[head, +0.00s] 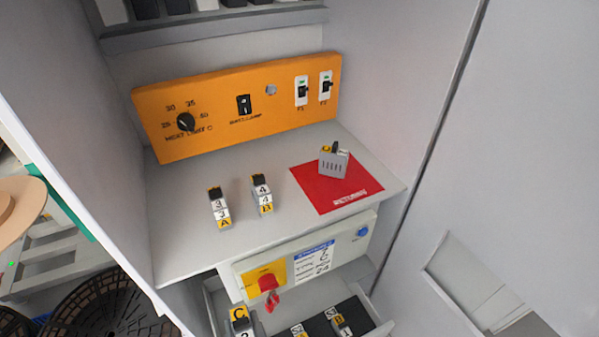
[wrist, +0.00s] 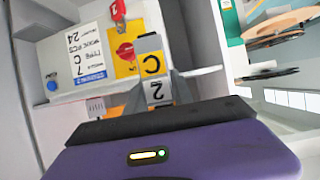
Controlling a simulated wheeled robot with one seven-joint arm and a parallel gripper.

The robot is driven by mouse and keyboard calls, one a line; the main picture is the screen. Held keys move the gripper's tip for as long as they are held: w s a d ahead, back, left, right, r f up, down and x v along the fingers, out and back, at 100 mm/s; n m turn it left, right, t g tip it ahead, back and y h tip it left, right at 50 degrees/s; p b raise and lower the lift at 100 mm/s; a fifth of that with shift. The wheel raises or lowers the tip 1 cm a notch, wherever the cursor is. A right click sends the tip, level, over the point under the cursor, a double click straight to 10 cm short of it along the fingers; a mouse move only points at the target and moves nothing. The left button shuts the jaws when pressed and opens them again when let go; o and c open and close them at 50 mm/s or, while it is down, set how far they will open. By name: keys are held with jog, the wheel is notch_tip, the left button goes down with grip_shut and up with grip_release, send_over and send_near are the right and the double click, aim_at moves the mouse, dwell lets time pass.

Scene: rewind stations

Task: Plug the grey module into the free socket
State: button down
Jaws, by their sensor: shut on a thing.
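In the wrist view my gripper (wrist: 158,92) is shut on a grey module (wrist: 152,68) with a yellow C label and a white 2 label. Its lower end is hidden behind the gripper body. A module with the same C label (head: 240,318) shows at the bottom edge of the head view, left of a dark socket strip (head: 319,330). My gripper does not show clearly there. Yellow-labelled modules or labels marked S2 (head: 298,330) and S3 (head: 341,324) are on the strip. The frame edge cuts it off, and I cannot tell which socket is free.
Modules A (head: 219,207) and B (head: 262,194) stand on the shelf. Another grey module (head: 333,162) stands on the red mat (head: 345,193). A panel with a red rotary switch (head: 267,282) is above the strip. Cabinet walls (head: 400,80) close in both sides.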

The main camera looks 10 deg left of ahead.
jog(key=w+d+f+m+t+h, duration=0.1)
jog(key=w+d+f, duration=0.35)
jog(key=d, duration=0.25)
jog(key=w+d+f+m+h, duration=0.1)
jog(key=w+d+f, duration=0.2)
jog(key=d+f, duration=0.35)
jog(key=w+d+f+m+h, duration=0.1)
jog(key=d+f+h, duration=0.1)
jog(key=d, duration=0.7)
jog(key=w+d+f+m+h+b, duration=0.1)
jog(key=d+f, duration=0.3)
jog(key=d, duration=0.5)
jog(key=shift+f+m+h, duration=0.4)
jog(key=shift+m+h, duration=0.1)
jog(key=shift+m, duration=0.3)
